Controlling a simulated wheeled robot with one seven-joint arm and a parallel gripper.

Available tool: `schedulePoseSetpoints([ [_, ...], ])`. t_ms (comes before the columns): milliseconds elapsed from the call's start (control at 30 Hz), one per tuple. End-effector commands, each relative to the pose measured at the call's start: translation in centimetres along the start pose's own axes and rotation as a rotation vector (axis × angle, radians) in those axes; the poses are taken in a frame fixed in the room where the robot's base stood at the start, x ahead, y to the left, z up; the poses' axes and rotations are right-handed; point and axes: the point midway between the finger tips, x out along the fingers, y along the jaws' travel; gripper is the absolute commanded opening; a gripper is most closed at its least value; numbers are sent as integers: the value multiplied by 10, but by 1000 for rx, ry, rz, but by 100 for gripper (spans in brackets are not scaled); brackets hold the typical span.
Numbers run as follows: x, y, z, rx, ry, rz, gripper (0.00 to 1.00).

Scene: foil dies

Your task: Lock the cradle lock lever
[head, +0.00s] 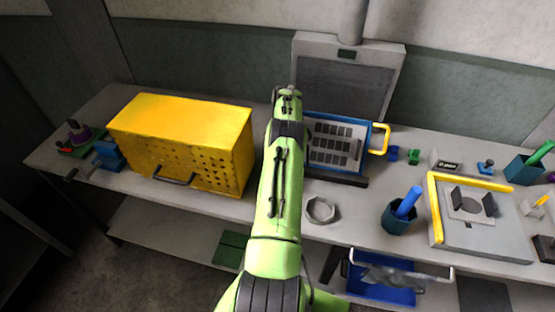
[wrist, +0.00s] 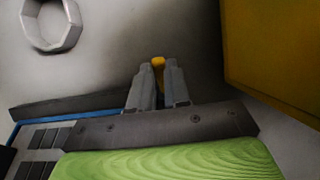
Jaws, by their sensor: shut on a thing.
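My gripper (wrist: 157,85) is shut on a small yellow tip (wrist: 158,62) in the wrist view, which looks like the end of the cradle lock lever. Only this tip shows; the rest of the lever is hidden by the fingers and the wrist. In the head view my arm hides the gripper and the lever. The blue-framed cradle (head: 368,151) with a plate of dark squares (head: 332,145) sits just right of my arm. Its yellow handle (head: 380,139) sticks out on the right. The plate's dark squares also show at the lower left of the wrist view (wrist: 44,138).
A yellow perforated box (head: 180,140) stands close to the left of my arm. A grey octagonal ring (head: 311,217) lies in front of the cradle. A blue cup (head: 398,220) and a fixture with yellow edges (head: 455,240) stand to the right. A grey upright panel (head: 398,75) rises behind.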

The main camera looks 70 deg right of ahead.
Motion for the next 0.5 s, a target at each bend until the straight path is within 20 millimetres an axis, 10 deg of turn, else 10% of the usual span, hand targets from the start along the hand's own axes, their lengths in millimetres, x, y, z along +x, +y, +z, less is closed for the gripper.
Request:
schedulePoseSetpoints([
  [200,-1,0,0,-1,4,-1,0],
  [300,-1,0,0,-1,3,-1,30],
  [500,0,0,0,0,2,0,43],
])
